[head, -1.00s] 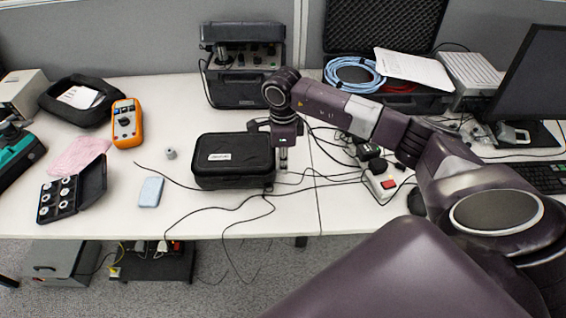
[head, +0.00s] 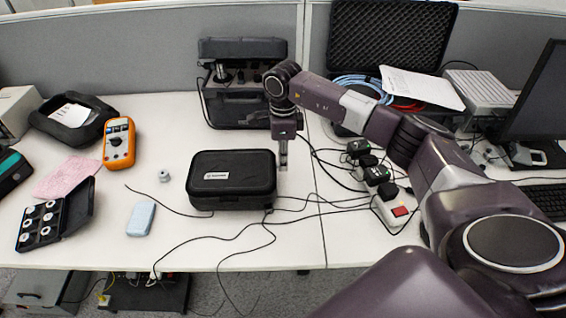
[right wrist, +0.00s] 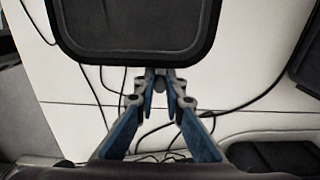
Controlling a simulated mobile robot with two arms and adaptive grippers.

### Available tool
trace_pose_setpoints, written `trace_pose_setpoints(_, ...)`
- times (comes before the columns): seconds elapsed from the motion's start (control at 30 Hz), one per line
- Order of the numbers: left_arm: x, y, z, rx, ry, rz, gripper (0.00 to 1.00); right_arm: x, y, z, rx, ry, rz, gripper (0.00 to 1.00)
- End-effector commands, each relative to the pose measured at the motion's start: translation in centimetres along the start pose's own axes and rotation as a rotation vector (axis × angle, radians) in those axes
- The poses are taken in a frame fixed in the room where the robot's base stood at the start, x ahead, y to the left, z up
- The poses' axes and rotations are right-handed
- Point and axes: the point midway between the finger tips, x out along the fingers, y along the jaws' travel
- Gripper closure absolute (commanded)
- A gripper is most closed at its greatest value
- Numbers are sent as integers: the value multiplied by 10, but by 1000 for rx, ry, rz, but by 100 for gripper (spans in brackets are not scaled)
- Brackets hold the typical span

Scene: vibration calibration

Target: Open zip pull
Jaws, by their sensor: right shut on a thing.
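The closed black zip case (head: 232,185) lies on the white table near the middle of the head view, with a small pale label on its top. In the right wrist view the case (right wrist: 135,25) fills the top middle. My right gripper (head: 283,165) points down just beyond the case's right side. In the right wrist view its blue-sided fingers (right wrist: 162,82) come together at the case's edge. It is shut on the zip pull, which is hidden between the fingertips. The lid looks shut all round. My left gripper is in neither view.
Thin black cables (head: 300,208) run over the table beside the case. A power strip (head: 392,212) with black adapters is to the right. A blue box (head: 141,218), an orange multimeter (head: 119,143) and a small grey knob (head: 164,175) lie left.

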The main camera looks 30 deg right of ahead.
Motion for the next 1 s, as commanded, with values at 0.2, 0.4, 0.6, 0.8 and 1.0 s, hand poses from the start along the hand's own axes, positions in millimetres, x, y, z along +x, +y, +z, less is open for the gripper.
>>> trace_pose_setpoints(0.2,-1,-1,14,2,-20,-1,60,0,0,-2,0,4,0,74)
trace_pose_setpoints(0.4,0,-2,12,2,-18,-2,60,0,0,-1,-1,3,0,72)
trace_pose_setpoints(0.6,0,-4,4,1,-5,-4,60,-8,-1,0,-1,2,-2,72)
trace_pose_setpoints(0.8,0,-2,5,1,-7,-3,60,-44,-1,0,-1,0,-5,72)
trace_pose_setpoints(1.0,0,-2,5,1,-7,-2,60,-86,-1,0,0,1,-4,72)
